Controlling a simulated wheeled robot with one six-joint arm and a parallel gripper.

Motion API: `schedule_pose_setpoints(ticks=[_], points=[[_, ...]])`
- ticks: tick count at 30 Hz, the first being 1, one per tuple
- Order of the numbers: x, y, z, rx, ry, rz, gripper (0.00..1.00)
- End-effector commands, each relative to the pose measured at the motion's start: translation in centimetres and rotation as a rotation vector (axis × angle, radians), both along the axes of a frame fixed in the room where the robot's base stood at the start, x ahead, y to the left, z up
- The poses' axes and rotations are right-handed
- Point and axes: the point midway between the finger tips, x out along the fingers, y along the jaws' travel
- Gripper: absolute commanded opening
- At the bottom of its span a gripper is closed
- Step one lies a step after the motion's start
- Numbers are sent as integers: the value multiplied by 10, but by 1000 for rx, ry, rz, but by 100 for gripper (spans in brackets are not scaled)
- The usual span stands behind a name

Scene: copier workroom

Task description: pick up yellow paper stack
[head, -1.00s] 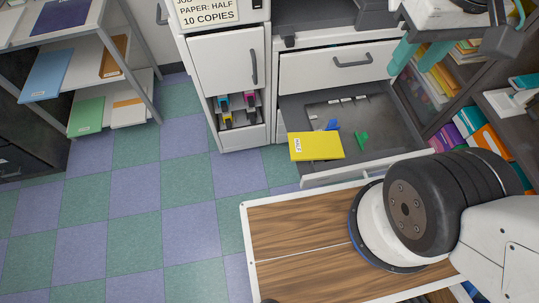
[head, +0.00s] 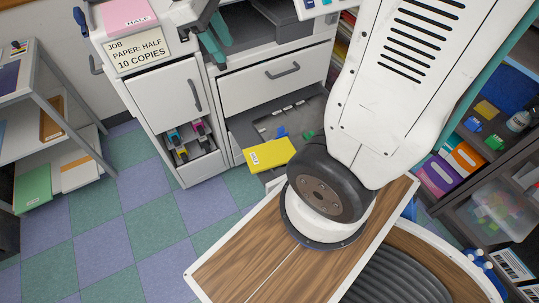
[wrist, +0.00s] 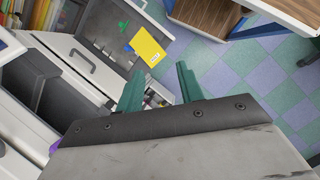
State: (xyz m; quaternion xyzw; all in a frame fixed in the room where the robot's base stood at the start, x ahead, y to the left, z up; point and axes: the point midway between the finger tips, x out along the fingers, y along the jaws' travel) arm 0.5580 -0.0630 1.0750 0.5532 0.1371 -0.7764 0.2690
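The yellow paper stack (head: 269,154) has a small white label. It lies at the front of the open grey copier drawer (head: 240,130), apparently over its front left part; the exact contact is unclear. In the wrist view the stack (wrist: 147,47) shows ahead of my gripper (wrist: 160,72), whose two teal fingers are spread apart with nothing between them. The gripper is clear of the stack. In the head view teal fingers (head: 211,44) show high by the copier, beyond the drawer; my arm link hides the drawer's right side.
Small blue (head: 281,132) and green (head: 308,135) pieces lie in the drawer. A pink stack (head: 130,16) sits on the copier above a job sign (head: 150,50). A closed drawer (head: 278,78) is above the open one. The checkered floor (head: 130,215) at left is clear.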

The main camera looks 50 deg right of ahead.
Motion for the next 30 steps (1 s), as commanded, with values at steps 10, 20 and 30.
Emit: schedule_pose_setpoints(ticks=[10, 20, 30], points=[[103, -9, -93, -76, 395, 422, 37], [167, -13, -228, -87, 803, 795, 37], [177, -19, -400, -37, 1261, 1143, 37]])
